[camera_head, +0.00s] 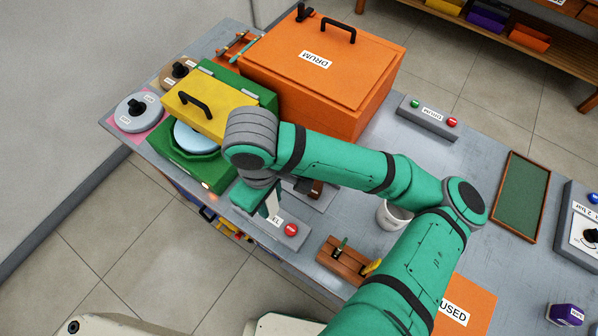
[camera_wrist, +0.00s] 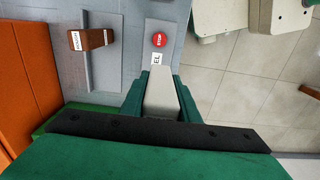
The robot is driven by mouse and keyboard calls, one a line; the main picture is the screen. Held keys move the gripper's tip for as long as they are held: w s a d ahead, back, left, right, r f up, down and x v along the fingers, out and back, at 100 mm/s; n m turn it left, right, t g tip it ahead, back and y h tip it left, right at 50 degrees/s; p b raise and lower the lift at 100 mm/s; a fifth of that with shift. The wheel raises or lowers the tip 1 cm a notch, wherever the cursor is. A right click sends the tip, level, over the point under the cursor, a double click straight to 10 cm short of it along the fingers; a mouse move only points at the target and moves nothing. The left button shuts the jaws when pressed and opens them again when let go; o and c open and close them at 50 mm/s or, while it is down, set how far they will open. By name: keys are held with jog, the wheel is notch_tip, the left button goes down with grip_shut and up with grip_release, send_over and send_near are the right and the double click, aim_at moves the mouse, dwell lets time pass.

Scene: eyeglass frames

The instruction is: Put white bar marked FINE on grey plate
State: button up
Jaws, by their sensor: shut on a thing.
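My gripper (camera_head: 265,206) is above the front edge of the table, beside the green box, and is shut on a pale bar. In the wrist view the pale bar (camera_wrist: 160,92) sits between the two green fingers (camera_wrist: 161,98); no lettering shows on it. A grey plate (camera_wrist: 108,72) lies to the left of the bar in the wrist view and carries a brown block (camera_wrist: 92,39) with a small white label. The plate is partly hidden behind my arm in the head view (camera_head: 326,201). The bar is apart from the plate.
A control box with a red STOP button (camera_head: 291,230) is just in front of my gripper. A green box (camera_head: 180,168) with a yellow lid (camera_head: 205,108) and an orange DRUM box (camera_head: 325,75) stand behind. A white cup (camera_head: 391,217) and wooden rack (camera_head: 340,263) are to the right.

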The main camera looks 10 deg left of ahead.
jog(key=shift+w+d+f, duration=0.45)
jog(key=shift+w+f, duration=1.6)
jog(key=shift+w+d+f, duration=0.5)
jog(key=shift+w+f, duration=1.55)
jog(key=shift+f, duration=0.05)
jog(key=shift+w+d+f, duration=0.45)
jog(key=shift+w+f, duration=1.6)
jog(key=shift+f, duration=0.15)
jog(key=o, duration=1)
jog(key=shift+o, duration=0.2)
notch_tip(320, 180, up, 12)
